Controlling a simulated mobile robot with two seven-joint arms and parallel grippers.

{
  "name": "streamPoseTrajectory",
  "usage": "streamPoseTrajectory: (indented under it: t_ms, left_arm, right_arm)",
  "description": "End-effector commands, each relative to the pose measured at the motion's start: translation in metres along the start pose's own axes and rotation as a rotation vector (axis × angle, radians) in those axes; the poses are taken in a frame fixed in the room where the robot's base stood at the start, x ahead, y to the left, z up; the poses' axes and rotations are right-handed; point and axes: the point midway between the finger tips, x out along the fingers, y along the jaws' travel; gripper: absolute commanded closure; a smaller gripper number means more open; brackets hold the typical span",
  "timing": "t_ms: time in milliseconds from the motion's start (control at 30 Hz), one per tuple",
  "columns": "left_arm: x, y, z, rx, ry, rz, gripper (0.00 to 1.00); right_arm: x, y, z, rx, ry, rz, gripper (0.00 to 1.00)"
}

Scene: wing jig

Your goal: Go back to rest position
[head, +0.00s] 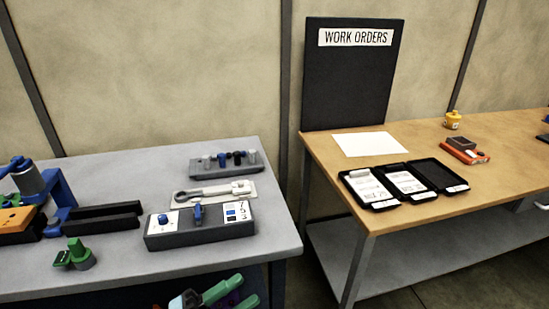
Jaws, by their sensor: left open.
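My left gripper (248,289) shows at the bottom edge, in front of the grey bench. Its two green fingers are apart, and I see nothing between them. It is below the bench top and apart from the things on it. Most of its body and arm is cut off by the lower edge of the view. My right gripper is not in view.
The grey bench (120,270) holds a dark control box (200,231), a wrench on a pale plate (215,194), a grey peg rack (227,166), a green knob-like part (75,254) and a blue fixture (62,192). The wooden table (440,220) bears open black cases (402,184).

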Motion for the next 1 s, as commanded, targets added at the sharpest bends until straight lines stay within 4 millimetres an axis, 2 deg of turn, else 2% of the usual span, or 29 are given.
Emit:
streamPoseTrajectory:
  t_ms: [167,333,467,500,633,700,800,1000]
  left_arm:
    - [-0.049,0.029,0.024,-0.309,-0.367,-0.097,0.55]
    - [-0.12,0.079,0.033,-0.609,-0.728,-0.145,0.55]
    - [-0.183,0.126,0.018,-0.838,-1.005,-0.158,0.55]
    - [-0.203,0.14,0.009,-0.905,-1.086,-0.159,0.55]
    - [-0.255,0.177,-0.024,-1.087,-1.303,-0.152,0.55]
    - [-0.275,0.191,-0.04,-1.159,-1.386,-0.148,0.55]
    - [-0.294,0.204,-0.058,-1.227,-1.467,-0.141,0.55]
    - [-0.305,0.211,-0.069,-1.27,-1.514,-0.136,0.55]
  right_arm:
    - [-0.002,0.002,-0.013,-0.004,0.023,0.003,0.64]
    - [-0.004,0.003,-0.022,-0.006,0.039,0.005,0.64]
    - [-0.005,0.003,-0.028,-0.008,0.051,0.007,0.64]
    - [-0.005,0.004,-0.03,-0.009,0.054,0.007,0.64]
    - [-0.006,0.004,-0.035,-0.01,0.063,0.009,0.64]
    - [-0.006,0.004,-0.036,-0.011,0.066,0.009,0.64]
    - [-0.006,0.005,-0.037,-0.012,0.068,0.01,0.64]
    - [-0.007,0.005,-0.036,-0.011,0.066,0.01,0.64]
